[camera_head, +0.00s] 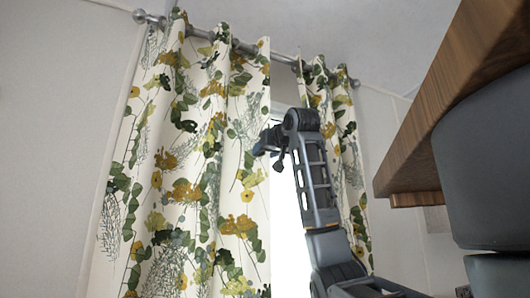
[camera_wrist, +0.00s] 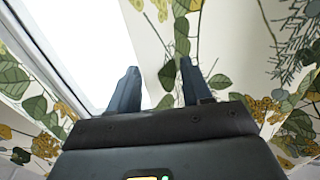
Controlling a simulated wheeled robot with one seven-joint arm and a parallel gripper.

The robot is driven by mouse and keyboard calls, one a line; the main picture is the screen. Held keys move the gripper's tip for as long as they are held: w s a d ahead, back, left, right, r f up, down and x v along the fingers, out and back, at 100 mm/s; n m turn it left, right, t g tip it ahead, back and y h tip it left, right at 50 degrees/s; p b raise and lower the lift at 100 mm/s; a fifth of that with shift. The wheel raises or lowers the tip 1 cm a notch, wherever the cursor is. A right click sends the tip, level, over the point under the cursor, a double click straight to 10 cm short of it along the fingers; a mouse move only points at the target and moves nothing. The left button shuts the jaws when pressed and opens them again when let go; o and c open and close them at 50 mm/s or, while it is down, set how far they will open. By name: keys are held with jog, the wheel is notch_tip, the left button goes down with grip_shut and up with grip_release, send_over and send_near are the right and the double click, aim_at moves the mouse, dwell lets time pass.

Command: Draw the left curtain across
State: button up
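The left curtain (camera_head: 190,170), white with green and yellow leaf print, hangs from a grey rod (camera_head: 284,58) and covers the left part of the window (camera_head: 287,225). My gripper (camera_head: 268,148) is at its right edge, around mid-upper height. In the wrist view my gripper (camera_wrist: 160,88) is open, its two dark fingers apart. The edge of the left curtain (camera_wrist: 228,45) shows between the fingers, with the right finger over the cloth and the left finger over the bright window (camera_wrist: 85,40). Whether the fingers touch the cloth cannot be told.
The right curtain (camera_head: 355,180) hangs bunched at the right, partly behind my arm. A bright gap of window lies between the curtains. A wooden cabinet or shelf edge (camera_head: 440,110) juts in at the right, close to my arm. The wall at left is bare.

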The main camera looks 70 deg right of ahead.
jog(key=b+v, duration=0.1)
jog(key=v, duration=0.7)
jog(key=shift+b, duration=0.4)
